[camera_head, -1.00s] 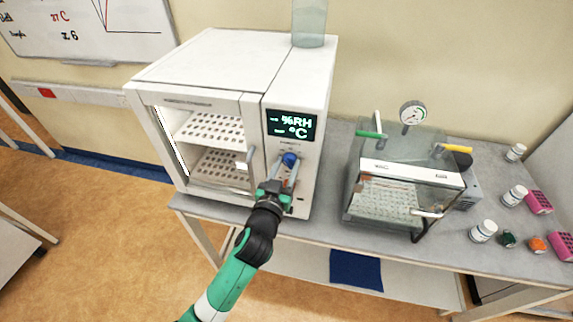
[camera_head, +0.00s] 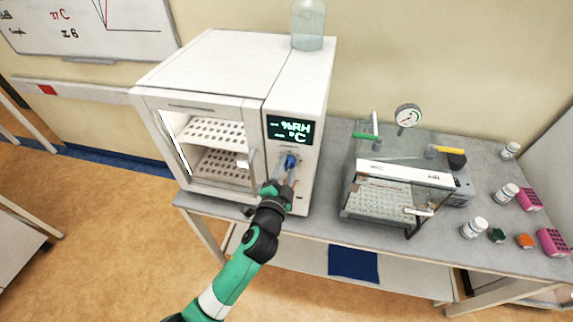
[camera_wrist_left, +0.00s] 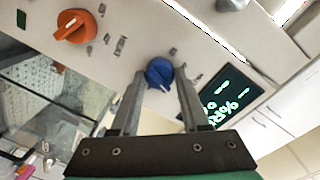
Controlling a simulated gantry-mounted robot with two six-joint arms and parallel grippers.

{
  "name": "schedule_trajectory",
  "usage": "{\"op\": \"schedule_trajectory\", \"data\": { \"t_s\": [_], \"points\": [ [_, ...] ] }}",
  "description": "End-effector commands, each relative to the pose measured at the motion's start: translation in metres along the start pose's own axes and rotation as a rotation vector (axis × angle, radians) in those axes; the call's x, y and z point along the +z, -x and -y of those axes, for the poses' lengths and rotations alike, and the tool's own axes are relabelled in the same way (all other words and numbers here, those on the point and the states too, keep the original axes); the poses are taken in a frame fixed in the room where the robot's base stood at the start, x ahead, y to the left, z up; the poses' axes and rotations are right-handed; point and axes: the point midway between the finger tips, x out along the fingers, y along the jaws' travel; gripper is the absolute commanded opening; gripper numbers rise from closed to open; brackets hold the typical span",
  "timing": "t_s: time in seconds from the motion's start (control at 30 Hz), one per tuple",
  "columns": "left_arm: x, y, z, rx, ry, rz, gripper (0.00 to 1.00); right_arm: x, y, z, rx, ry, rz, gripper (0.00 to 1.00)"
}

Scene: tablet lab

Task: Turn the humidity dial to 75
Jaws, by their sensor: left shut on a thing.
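The white humidity cabinet stands on the bench, and its dark display (camera_head: 290,130) reads dashes beside %RH and °C. A blue dial (camera_head: 290,162) sits on the panel below the display. My left gripper (camera_head: 287,164) is shut on this blue dial, with one finger on each side of it. The blue dial also shows between the fingertips in the left wrist view (camera_wrist_left: 159,72). An orange dial (camera_wrist_left: 75,26) sits farther along the same panel, clear of the fingers. I cannot read the dial markings or its setting. My right gripper is out of view.
The cabinet's glass door (camera_head: 205,150) with its handle is just left of the gripper. A glass chamber (camera_head: 400,185) with a gauge (camera_head: 407,116) stands to the right. Bottles and pink racks (camera_head: 552,241) are at the far right. A glass jar (camera_head: 308,25) is on the cabinet.

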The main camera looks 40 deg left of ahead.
Motion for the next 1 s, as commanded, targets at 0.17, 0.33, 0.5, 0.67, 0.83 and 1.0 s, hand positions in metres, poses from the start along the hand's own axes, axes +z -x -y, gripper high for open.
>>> {"op": "schedule_trajectory", "data": {
  "t_s": [0.17, 0.33, 0.5, 0.67, 0.83, 1.0],
  "points": [
    [-0.002, 0.000, 0.001, -0.001, -0.154, 0.009, 0.00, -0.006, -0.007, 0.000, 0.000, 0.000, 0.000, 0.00],
    [-0.002, 0.000, 0.000, -0.002, -0.280, 0.017, 0.00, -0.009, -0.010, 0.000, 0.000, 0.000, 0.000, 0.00],
    [-0.002, 0.000, 0.000, -0.004, -0.370, 0.023, 0.00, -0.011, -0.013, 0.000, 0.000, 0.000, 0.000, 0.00],
    [-0.001, 0.000, 0.000, -0.005, -0.423, 0.026, 0.00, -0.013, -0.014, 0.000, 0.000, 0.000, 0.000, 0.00],
    [-0.001, 0.000, -0.001, -0.005, -0.446, 0.028, 0.00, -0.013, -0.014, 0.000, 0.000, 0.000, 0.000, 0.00],
    [-0.001, 0.000, -0.001, -0.005, -0.450, 0.028, 0.00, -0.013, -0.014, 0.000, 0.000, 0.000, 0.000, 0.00]
  ]
}}
